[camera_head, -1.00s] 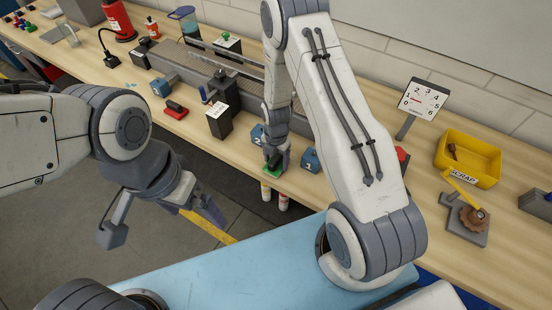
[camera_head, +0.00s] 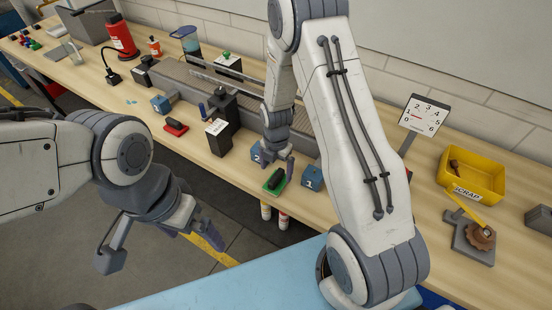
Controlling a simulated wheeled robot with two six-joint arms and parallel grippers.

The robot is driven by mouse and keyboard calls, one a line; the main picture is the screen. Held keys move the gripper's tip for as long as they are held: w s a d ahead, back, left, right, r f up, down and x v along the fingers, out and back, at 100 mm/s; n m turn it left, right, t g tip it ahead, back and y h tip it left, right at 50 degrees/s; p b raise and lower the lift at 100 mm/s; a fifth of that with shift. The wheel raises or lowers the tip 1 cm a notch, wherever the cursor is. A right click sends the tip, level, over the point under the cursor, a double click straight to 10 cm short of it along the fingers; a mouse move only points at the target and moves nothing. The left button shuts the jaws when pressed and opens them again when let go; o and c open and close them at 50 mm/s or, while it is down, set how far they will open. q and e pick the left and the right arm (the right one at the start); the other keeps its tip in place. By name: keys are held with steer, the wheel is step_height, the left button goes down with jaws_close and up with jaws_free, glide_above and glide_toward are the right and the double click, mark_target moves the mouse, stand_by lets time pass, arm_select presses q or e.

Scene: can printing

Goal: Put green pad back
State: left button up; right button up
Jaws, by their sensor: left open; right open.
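The green pad (camera_head: 279,190) lies flat near the front edge of the workbench, with a dark block (camera_head: 274,179) on top of it. It sits between two blue blocks, one marked 2 (camera_head: 258,153) and one marked 1 (camera_head: 312,178). My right gripper (camera_head: 279,168) is just above and behind the pad, open; I cannot tell whether a finger touches it. My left gripper (camera_head: 165,240) is open and empty over the floor, in front of the bench.
A red pad with a dark block (camera_head: 175,128) lies further left on the bench. A black box (camera_head: 217,137) stands between it and my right gripper. The yellow scrap bin (camera_head: 470,168), a dial sign (camera_head: 423,113) and a grey fixture (camera_head: 470,237) are on the right.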

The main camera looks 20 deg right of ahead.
mark_target(276, 176)
step_height(276, 176, up, 7)
steer(key=b, duration=0.1)
stand_by(0.7)
step_height(276, 176, down, 11)
steer(key=p, duration=0.3)
steer(key=shift+f, duration=0.8)
steer(key=shift+r, duration=0.3)
